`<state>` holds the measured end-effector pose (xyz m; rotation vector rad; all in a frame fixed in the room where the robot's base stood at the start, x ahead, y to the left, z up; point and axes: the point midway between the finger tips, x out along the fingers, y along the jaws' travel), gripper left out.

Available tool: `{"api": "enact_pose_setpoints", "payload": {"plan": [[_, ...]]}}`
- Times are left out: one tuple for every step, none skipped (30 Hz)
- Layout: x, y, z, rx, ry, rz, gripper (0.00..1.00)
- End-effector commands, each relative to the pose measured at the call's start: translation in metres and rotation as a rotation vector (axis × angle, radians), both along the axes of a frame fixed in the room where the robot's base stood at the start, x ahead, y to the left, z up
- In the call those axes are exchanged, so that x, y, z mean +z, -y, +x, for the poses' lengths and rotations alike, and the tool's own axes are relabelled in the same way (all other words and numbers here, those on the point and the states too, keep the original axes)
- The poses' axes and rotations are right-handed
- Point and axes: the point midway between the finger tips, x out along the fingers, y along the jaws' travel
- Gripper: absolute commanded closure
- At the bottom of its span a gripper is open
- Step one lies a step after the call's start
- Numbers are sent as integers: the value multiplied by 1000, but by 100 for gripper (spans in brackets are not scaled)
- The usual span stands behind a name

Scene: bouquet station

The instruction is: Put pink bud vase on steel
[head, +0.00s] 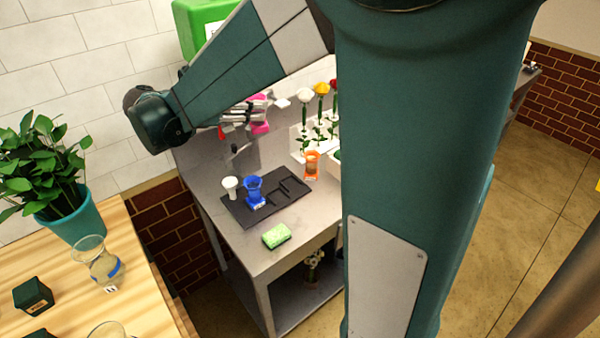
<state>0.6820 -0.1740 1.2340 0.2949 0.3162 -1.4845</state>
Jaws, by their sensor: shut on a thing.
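The pink bud vase (260,127) is in the upper middle of the head view, partly hidden by my gripper (256,112). My gripper is shut on it, above the back part of the grey steel bench (315,216). The vase looks raised off the bench, but its exact height and tilt are hard to tell. My arm covers the right part of the bench.
A dark mat (235,209) on the bench bears a white vase (231,187) and a blue vase (253,192). An orange vase (311,164) stands behind, near several flowers (320,90). A green sponge (276,236) lies in front. Bare steel shows around the sponge.

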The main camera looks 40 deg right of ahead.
Motion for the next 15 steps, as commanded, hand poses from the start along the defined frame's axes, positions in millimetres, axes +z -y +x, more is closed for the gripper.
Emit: {"api": "enact_pose_setpoints", "payload": {"plan": [[-14, 14, -7, -9, 0, 0, 100], [-20, 21, -10, -10, -1, -1, 100], [-28, 30, -15, -13, -1, -1, 100], [-34, 37, -18, -15, -1, 0, 100], [-40, 44, -22, -18, -1, -1, 100], [-48, 53, -27, -21, 0, -1, 100], [-54, 59, -31, -22, 1, -1, 100], [-60, 66, -35, -25, 0, -1, 100], [-67, 75, -41, -28, 0, -1, 100], [-73, 81, -44, -30, 0, -1, 100], [-79, 87, -49, -32, 0, -1, 100], [-87, 95, -55, -35, -2, 0, 100], [-92, 101, -59, -37, -1, -1, 100], [-98, 108, -63, -40, -1, -1, 100], [-106, 115, -69, -42, 0, 0, 100]]}}
